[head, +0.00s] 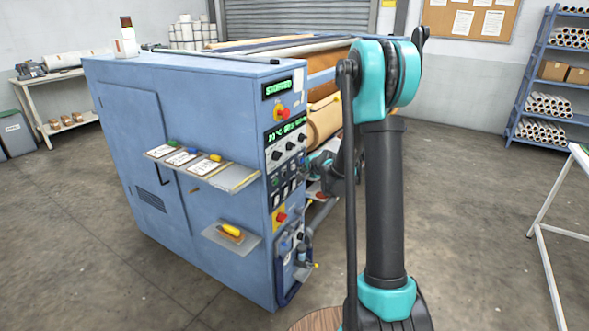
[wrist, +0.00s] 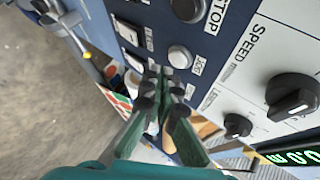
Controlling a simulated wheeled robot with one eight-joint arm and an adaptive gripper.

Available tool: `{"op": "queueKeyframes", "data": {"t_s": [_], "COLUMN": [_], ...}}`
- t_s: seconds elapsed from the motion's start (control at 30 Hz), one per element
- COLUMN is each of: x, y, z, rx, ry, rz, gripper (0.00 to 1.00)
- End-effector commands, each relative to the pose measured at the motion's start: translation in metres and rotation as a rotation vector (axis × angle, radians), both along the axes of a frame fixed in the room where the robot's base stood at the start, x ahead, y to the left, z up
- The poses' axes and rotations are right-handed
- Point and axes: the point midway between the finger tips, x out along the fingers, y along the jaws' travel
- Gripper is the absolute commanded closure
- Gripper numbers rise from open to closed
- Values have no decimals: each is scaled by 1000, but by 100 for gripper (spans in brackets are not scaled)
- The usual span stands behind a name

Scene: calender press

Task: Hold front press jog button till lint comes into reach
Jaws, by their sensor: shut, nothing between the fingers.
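The blue press cabinet (head: 185,165) carries a control panel on its right end. In the wrist view a round grey button labelled JOG (wrist: 180,57) sits on the dark panel (wrist: 226,24), beside a button labelled STOP (wrist: 187,9). My gripper (wrist: 158,72) is shut and empty, its tips close to the JOG button on its lower left side in the picture. I cannot tell whether they touch the panel. In the head view my gripper is small and partly hidden by my arm. The upper green display (head: 278,88) seems to read STOPPED. I cannot make out any lint.
Black knobs (wrist: 292,97) sit right of JOG in the wrist view. A shelf (head: 205,168) with cards and a lower shelf (head: 230,239) with a yellow-handled tool jut from the cabinet. A white table frame (head: 545,225) stands right. The floor in front is clear.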

Motion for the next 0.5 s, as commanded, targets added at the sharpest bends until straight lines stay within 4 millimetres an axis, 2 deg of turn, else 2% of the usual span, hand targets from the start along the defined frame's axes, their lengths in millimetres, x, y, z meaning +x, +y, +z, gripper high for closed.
{"op": "queueKeyframes", "data": {"t_s": [0.5], "x": [4], "y": [6], "z": [0], "rx": [0], "ry": [0], "rz": [1], "gripper": [100]}}
